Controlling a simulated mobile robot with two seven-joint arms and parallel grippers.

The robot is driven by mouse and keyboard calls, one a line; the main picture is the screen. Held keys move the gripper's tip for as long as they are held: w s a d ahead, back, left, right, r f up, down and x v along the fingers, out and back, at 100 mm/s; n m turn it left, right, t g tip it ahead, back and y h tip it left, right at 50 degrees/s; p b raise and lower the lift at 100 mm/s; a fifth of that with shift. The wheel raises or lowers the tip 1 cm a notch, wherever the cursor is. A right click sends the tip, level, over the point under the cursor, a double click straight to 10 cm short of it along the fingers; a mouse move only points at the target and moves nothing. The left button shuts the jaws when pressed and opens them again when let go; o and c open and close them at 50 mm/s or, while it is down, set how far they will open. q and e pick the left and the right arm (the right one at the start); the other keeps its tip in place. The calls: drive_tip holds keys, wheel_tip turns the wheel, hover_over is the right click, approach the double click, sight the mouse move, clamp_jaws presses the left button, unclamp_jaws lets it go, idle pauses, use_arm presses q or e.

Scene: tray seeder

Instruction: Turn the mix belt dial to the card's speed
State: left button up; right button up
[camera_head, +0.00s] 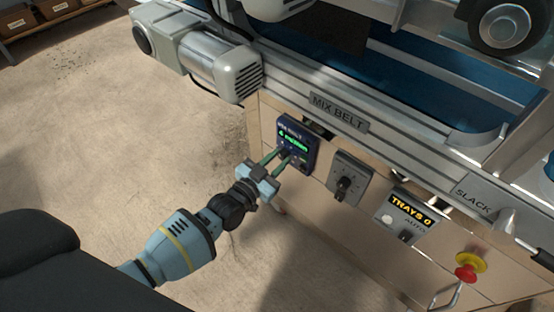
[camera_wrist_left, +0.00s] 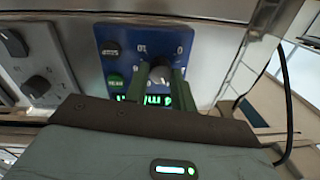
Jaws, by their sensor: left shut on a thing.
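Numbers ring the knob. In the head view the blue panel (camera_head: 308,130) hangs below the "MIX BELT" label (camera_head: 339,111). Its green display seems to read 4 m/min, but the text is small. My left gripper (camera_head: 279,159) has its two green fingers on the dial, one on each side, and is shut on it. The fingers (camera_wrist_left: 157,88) partly cover the display in the wrist view. I see no speed card. My right gripper is out of view.
Right of the blue panel are a grey panel with a black knob (camera_head: 344,185), a "TRAYS 0" counter (camera_head: 410,212) and a red stop button (camera_head: 467,268) on yellow. A motor (camera_head: 214,59) juts out above left.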

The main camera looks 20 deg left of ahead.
use_arm(q)
drive_tip(key=m, duration=0.3)
drive_tip(key=shift+p, duration=0.3)
drive_tip(key=m, duration=0.7)
drive_tip(key=shift+f, duration=0.1)
drive_tip(key=m, duration=0.3)
drive_tip(key=shift+f+h, duration=0.1)
drive_tip(key=shift+h, duration=0.3)
drive_tip(key=shift+m+b, duration=0.45)
drive_tip(key=shift+m, duration=0.85)
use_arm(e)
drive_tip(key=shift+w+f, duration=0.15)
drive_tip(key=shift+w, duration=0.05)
use_arm(q)
drive_tip(key=shift+m, duration=0.3)
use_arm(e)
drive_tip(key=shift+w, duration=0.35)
